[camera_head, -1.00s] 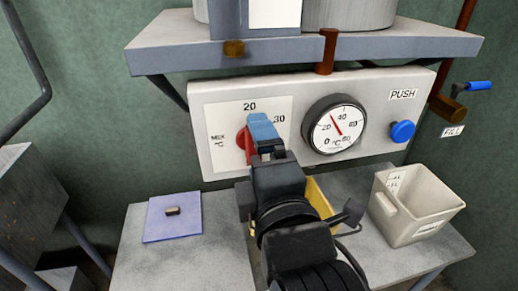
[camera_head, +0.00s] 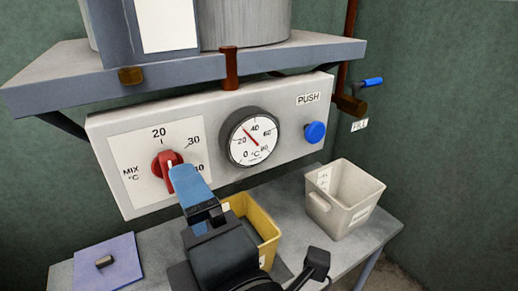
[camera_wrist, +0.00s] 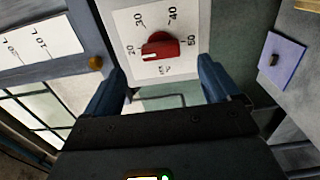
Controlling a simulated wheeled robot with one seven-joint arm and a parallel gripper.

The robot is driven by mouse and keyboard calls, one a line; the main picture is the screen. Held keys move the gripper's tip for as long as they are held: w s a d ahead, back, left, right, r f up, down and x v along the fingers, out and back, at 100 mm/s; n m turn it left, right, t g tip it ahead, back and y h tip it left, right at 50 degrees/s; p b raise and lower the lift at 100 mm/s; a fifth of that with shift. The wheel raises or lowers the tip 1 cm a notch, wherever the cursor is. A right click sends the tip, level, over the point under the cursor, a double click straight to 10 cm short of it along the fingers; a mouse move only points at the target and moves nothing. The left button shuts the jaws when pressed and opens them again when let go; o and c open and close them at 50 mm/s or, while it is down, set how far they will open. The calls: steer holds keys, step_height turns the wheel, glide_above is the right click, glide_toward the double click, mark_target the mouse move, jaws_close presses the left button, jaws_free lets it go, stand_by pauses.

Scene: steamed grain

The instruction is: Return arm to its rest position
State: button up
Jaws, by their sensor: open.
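My gripper (camera_head: 190,188) has blue fingers and is open and empty. In the head view it stands in front of the red mixing knob (camera_head: 165,162), just below and right of it. In the wrist view the two blue fingers are spread wide at either side (camera_wrist: 162,85), and the red knob (camera_wrist: 160,47) shows beyond them, between the tips, with nothing gripped. The knob sits on a white dial plate marked MIX °C on the grey control panel (camera_head: 110,140). My arm runs up from the bottom of the head view and hides part of the bench.
A yellow bin (camera_head: 265,222) stands right of my gripper, partly hidden. A whitish bin (camera_head: 345,200) stands at the bench's right. A blue-grey pad (camera_head: 122,262) with a small dark block lies at left. A grey shelf (camera_head: 50,75) overhangs the panel, beside a gauge (camera_head: 250,137) and blue button (camera_head: 314,132).

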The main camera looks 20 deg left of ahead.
steer(key=s+d+f+m+t+h, duration=0.2)
steer(key=s+d+f+m+h, duration=0.15)
steer(key=d+f+m, duration=0.6)
steer(key=s+d+f+m+t+h, duration=0.15)
steer(key=d+f+m+h, duration=0.35)
steer(key=d, duration=0.7)
steer(key=s+d+m+h+p, duration=0.1)
steer(key=s+d+m+h, duration=0.4)
steer(key=s+d+m, duration=0.8)
steer(key=s+d, duration=0.2)
steer(key=s, duration=0.4)
steer(key=shift+d+f, duration=0.2)
steer(key=shift+d, duration=0.1)
steer(key=shift+m+g, duration=0.25)
